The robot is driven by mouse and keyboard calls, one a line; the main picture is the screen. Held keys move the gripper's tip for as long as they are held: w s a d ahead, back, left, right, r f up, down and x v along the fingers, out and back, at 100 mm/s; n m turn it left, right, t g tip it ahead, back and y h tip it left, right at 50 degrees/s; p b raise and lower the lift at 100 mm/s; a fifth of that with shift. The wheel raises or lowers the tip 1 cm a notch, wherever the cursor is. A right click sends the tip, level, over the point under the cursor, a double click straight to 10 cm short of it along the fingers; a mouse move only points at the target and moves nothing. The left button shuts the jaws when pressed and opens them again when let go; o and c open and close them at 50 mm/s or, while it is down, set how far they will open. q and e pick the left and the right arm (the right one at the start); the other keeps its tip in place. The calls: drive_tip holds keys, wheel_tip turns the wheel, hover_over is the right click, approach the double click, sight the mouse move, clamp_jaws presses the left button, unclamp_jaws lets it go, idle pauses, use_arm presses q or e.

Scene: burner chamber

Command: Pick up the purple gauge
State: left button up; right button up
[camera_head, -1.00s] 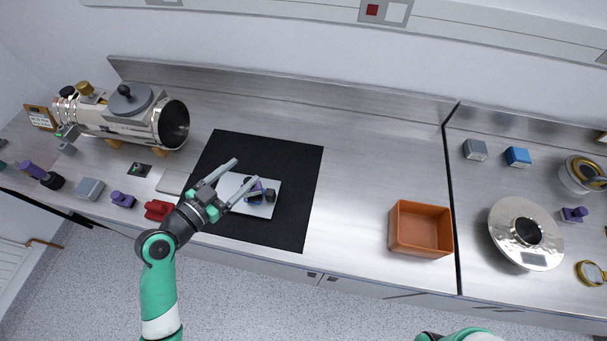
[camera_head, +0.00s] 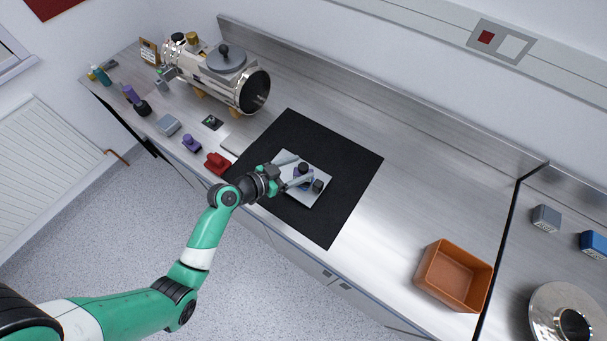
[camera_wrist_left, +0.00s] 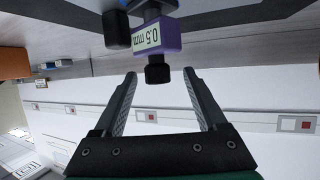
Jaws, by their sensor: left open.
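The purple gauge (camera_wrist_left: 168,37), labelled "0.5 mm" and with a black knob, shows close up in the left wrist view. In the head view the gauge (camera_head: 299,173) is on a white plate (camera_head: 311,198), partly hidden by my fingers. A dark block (camera_head: 318,186) is beside it on the plate. My left gripper (camera_head: 304,168) is open, with its fingertips near the gauge. In the left wrist view the gauge's black knob lies in line with the gap between the open fingers (camera_wrist_left: 160,74); I cannot tell if they touch it. My right gripper is out of view.
The plate lies on a black mat (camera_head: 345,165). A metal chamber (camera_head: 225,75) stands behind left. A red object (camera_head: 217,163) and another purple piece (camera_head: 191,143) are left of the mat. An orange bin (camera_head: 453,277) stands right. The counter between mat and bin is clear.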

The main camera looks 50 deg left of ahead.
use_arm(q)
drive_tip(key=x, duration=0.5)
drive_tip(key=shift+d+f+b, duration=0.15)
drive_tip(key=shift+f+b, duration=0.05)
drive_tip(key=shift+b, duration=0.2)
clamp_jaws()
